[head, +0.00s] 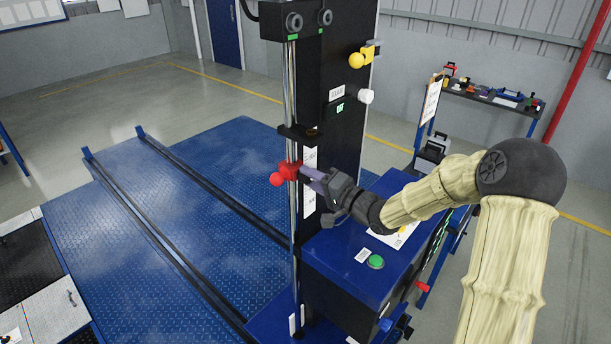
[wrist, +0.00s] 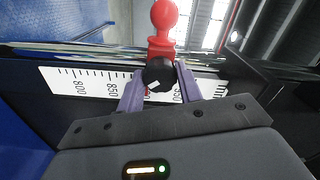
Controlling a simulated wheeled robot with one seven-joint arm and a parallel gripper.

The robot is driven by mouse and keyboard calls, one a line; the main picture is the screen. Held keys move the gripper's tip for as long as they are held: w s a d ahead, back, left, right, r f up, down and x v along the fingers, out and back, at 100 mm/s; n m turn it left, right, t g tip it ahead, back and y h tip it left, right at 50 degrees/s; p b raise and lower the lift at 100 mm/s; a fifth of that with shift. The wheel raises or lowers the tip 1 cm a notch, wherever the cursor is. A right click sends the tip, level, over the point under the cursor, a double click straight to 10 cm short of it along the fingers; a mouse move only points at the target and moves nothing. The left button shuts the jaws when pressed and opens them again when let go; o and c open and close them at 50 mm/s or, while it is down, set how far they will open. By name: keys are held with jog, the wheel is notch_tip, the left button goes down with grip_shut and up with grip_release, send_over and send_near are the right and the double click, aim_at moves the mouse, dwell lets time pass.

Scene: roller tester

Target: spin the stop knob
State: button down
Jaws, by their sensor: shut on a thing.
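The stop knob (wrist: 157,73) is black with a white mark and sits between the two purple fingers of my gripper (wrist: 161,84) in the wrist view. My gripper is shut on it. The red stop (head: 289,170) is on the upright chrome rod in the head view, with a red ball (head: 276,179) sticking out to its left. In the wrist view the red ball (wrist: 164,14) rises beyond the knob. My gripper (head: 314,178) reaches the stop from the right in the head view, where its fingers hide the knob.
A white scale strip (wrist: 80,83) marked 800 and 850 runs behind the knob. The black column (head: 340,100) carries a yellow ball (head: 356,60) and a white knob (head: 366,96). A blue cabinet (head: 335,262) with a green button (head: 376,262) stands below my wrist.

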jog(key=m, duration=0.4)
jog(key=shift+m, duration=1.1)
jog(key=c, duration=1.3)
grip_release()
jog(key=o, duration=0.7)
jog(key=shift+s, duration=0.1)
jog(key=v, duration=0.6)
